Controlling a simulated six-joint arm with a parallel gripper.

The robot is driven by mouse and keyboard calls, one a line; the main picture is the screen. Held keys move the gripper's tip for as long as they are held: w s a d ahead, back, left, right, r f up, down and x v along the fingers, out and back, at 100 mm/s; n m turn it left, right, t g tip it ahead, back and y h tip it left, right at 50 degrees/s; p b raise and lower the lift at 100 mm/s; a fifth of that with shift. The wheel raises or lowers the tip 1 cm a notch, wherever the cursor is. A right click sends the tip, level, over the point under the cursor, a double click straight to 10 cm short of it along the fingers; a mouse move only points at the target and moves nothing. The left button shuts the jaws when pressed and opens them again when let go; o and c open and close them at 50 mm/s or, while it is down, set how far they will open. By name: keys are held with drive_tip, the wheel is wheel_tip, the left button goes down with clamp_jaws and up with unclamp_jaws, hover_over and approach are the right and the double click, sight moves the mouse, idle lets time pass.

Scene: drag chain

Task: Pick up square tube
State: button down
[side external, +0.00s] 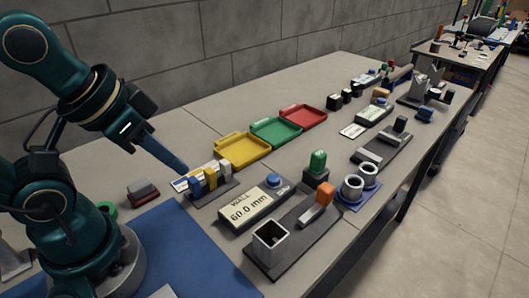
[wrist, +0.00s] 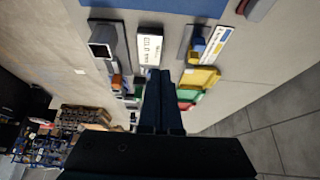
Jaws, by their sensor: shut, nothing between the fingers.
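The square tube (side external: 270,244) is a grey, open-topped hollow piece standing upright on a dark base plate at the front of the bench. In the wrist view the square tube (wrist: 101,49) shows at upper left. My gripper (side external: 184,168) is shut and empty, with its long dark blue fingers pressed together. It is above and behind the small rack with blue and yellow blocks, well to the left of the tube and apart from it. In the wrist view my gripper (wrist: 158,73) points to the middle, right of the tube.
An orange-handled clamp (side external: 325,193) shares the tube's plate. A display reading 60.0 mm (side external: 250,207) stands beside it. The block rack (side external: 212,182) is near my fingers. Yellow (side external: 243,150), green (side external: 275,131) and red (side external: 303,117) trays lie behind. Two round tubes (side external: 360,184) stand on a blue base to the right.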

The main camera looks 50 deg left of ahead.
drive_tip(key=c, duration=1.5)
unclamp_jaws()
drive_tip(key=shift+c, duration=0.2)
drive_tip(key=o, duration=1.4)
